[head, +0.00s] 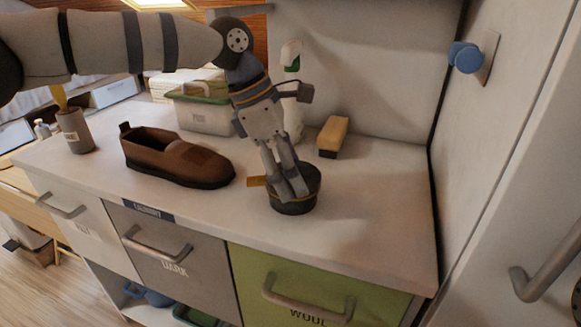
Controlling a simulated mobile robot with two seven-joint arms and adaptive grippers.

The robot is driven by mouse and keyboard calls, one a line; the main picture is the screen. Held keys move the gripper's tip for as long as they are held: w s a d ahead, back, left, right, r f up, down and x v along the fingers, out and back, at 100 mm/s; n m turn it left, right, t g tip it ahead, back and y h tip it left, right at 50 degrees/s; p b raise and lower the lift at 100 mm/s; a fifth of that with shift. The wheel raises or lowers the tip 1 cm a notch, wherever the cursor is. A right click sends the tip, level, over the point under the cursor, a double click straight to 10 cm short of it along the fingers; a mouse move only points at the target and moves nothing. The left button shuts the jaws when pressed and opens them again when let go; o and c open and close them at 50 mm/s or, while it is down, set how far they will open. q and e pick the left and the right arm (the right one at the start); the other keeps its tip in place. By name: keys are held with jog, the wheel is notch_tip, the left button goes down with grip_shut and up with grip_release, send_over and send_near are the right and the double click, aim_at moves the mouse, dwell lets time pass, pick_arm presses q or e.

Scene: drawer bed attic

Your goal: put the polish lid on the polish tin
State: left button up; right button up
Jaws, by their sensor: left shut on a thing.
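The polish tin (296,208) is a dark round tin with a tan band, standing upright near the front edge of the white counter. My left gripper (291,194) points down over it, its fingers close together and overlapping the tin's top and near side. It is shut on what appears to be the dark polish lid (312,177) at the tin's top. The fingers hide part of it, and I cannot tell whether the lid is seated or just above the tin. A small tan tab (257,181) sticks out left of the fingers. My right gripper is out of view.
A brown shoe (178,158) lies to the left on the counter (365,215). A wooden-backed brush (333,137), a white bottle (292,85) and a lidded box (205,112) stand behind. A brown cup (75,131) is far left. The counter's right part is clear.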

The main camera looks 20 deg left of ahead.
pick_arm(q)
jog(key=shift+f, duration=0.75)
dwell(1.0)
jog(key=o, duration=1.1)
jog(key=v, duration=1.2)
